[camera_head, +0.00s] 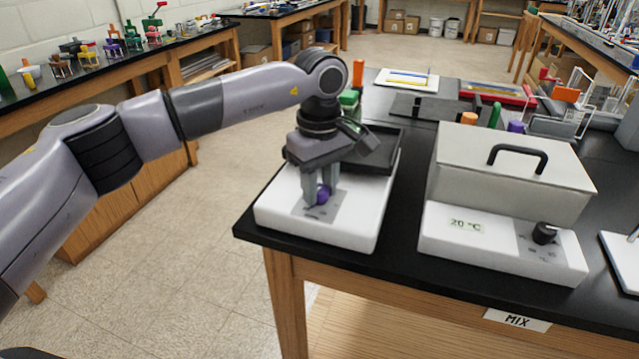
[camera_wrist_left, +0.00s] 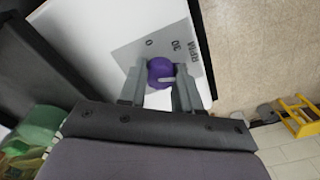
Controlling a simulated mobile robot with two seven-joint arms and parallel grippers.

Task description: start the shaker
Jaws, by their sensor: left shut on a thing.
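The shaker (camera_head: 272,211) is a white box with a dark tray (camera_head: 383,159) on top, at the near left corner of the black bench. A purple knob (camera_head: 322,196) sits on its grey front panel. My left gripper (camera_head: 320,190) reaches down over the panel, with its fingers shut on the knob. In the left wrist view the knob (camera_wrist_left: 161,71) is between the two fingertips, with a pale mark on its near side. The panel (camera_wrist_left: 135,50) there shows printed marks, including "RPM". My right gripper is not in view.
A white water bath (camera_head: 500,165) with a black handle, a "20 °C" label and a black knob (camera_head: 544,233) stands right of the shaker. Behind are a dark plate (camera_head: 428,107) and racks. Floor lies left of the bench.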

